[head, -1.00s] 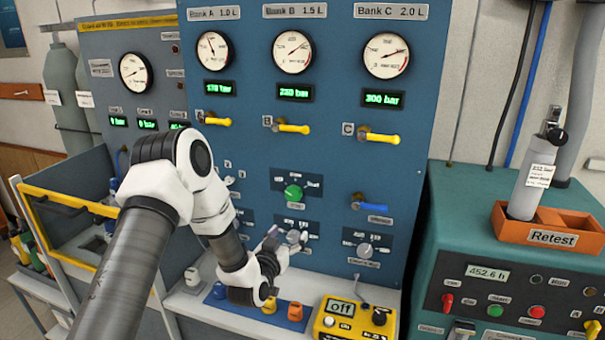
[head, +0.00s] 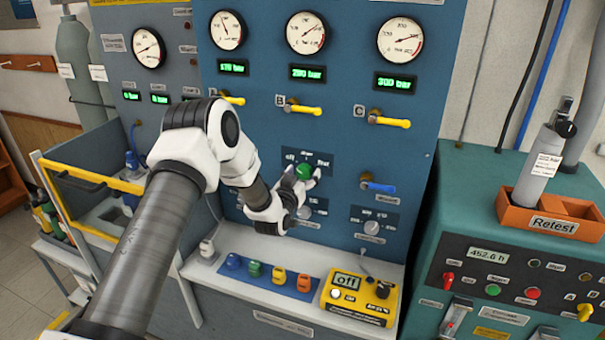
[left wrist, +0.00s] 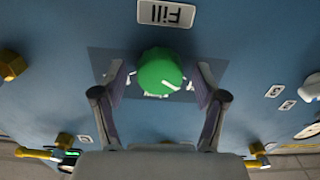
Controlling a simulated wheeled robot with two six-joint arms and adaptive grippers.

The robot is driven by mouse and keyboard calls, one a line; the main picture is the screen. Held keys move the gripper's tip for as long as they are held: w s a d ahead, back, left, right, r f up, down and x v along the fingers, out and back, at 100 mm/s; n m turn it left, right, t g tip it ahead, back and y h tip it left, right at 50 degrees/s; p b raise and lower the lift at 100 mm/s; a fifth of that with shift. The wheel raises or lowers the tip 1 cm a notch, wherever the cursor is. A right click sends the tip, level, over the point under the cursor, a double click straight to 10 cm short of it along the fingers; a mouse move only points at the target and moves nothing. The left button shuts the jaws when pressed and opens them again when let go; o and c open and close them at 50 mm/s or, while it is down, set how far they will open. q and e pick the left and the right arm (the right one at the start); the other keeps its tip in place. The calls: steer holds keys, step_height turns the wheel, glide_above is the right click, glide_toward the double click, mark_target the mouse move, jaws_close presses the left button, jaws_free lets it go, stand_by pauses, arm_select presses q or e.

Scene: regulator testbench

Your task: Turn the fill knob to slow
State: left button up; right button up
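The green fill knob (head: 304,171) is on the blue panel below the middle gauge, with a dark label plate behind it that reads off, slow and fast. The left wrist view shows the knob (left wrist: 160,72) upside down under the Fill label (left wrist: 166,13). Its white pointer line points to the lower right there, which is the off side. My left gripper (head: 303,178) is open, its fingers on either side of the knob. In the left wrist view, gaps show between the knob and both fingers. My right gripper is not in view.
Grey knobs (head: 371,228) sit lower on the panel. A blue-handled valve (head: 378,187) is to the right, and yellow-handled valves (head: 388,120) are above. A shelf below holds coloured fittings (head: 278,276) and a yellow meter (head: 356,298) reading off.

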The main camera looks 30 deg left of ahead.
arm_select(q)
steer(key=shift+w+f, duration=0.1)
steer(key=c, duration=0.9)
steer(key=shift+m, duration=0.4)
steer(key=shift+m+b, duration=0.35)
steer(key=shift+m, duration=0.55)
steer(key=m, duration=0.2)
steer(key=shift+m, duration=0.4)
steer(key=m, duration=0.2)
steer(key=shift+m, duration=0.3)
steer(key=m, duration=0.3)
steer(key=shift+m, duration=0.5)
